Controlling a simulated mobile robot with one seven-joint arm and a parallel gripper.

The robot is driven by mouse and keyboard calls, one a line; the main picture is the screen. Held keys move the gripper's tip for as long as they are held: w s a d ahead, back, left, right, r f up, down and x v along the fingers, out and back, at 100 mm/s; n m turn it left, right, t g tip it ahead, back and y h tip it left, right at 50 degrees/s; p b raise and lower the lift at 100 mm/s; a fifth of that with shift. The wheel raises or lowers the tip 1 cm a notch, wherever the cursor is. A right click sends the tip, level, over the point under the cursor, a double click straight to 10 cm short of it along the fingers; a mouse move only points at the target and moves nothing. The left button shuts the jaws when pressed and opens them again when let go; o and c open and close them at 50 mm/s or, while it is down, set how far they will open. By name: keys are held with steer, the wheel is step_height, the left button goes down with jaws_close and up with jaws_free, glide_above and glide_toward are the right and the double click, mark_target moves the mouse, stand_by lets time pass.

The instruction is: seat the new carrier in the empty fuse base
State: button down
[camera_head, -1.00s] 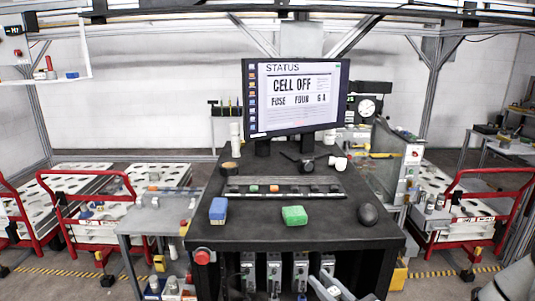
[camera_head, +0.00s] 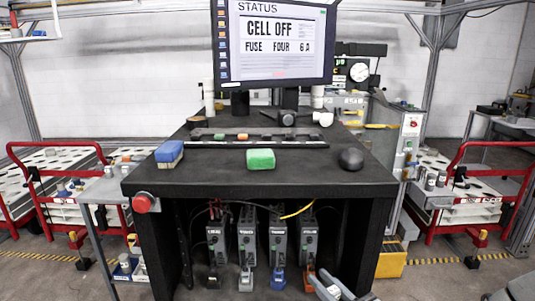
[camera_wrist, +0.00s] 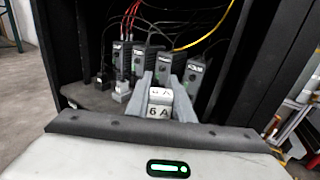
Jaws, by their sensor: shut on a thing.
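My gripper (camera_wrist: 161,82) is shut on a pale carrier (camera_wrist: 158,111) marked "6 A", seen in the wrist view. The head view shows part of my gripper (camera_head: 328,290) at the bottom edge, right of the fuse units. Several upright grey fuse units stand in a row under the bench: the leftmost (camera_head: 215,245), the second (camera_head: 247,240), the third (camera_head: 279,242) and the rightmost (camera_head: 309,240). They stand beyond the carrier in the wrist view, apart from it. Small black, grey, blue and orange parts show at their feet. I cannot tell which base is empty; my fingers hide some lower parts.
The black bench top (camera_head: 215,180) overhangs the units, with legs at both sides. Red and yellow wires (camera_wrist: 205,38) hang behind them. A red button (camera_head: 143,202) is on the bench's left front. The monitor (camera_head: 275,45) reads "CELL OFF, FUSE FOUR 6 A".

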step_height(320, 180, down, 8)
steer(key=b, duration=0.5)
steer(key=shift+r, duration=0.15)
stand_by(0.9)
